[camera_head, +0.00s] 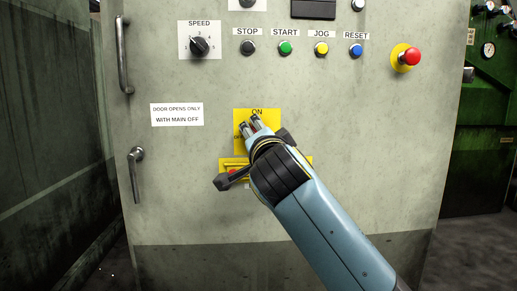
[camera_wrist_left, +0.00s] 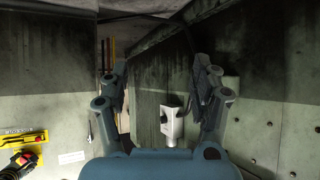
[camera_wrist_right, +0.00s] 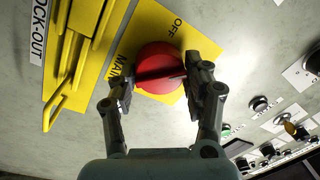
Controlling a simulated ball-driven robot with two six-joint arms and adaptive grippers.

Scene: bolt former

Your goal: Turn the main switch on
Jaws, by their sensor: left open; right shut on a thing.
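The main switch is a red round knob (camera_wrist_right: 160,58) on a yellow plate (camera_wrist_right: 205,45) in the right wrist view. "MAIN" and "OFF" show on the plate. A dark bar crosses the knob, nearly level in that view. My right gripper (camera_wrist_right: 155,85) is shut on the knob, one finger on each side. In the head view, my right gripper (camera_head: 250,124) covers most of the yellow plate (camera_head: 272,118), with "ON" at its top; the knob is mostly hidden there. My left gripper (camera_wrist_left: 160,78) is open and empty, away from the switch; it is outside the head view.
A yellow lock-out bracket (camera_wrist_right: 75,60) sits beside the switch plate. Above are the speed dial (camera_head: 199,45), several buttons and a red emergency stop (camera_head: 411,57). Door handles (camera_head: 136,175) stick out at the left. A pale bracket-like thing (camera_wrist_left: 172,125) shows beyond my left fingers.

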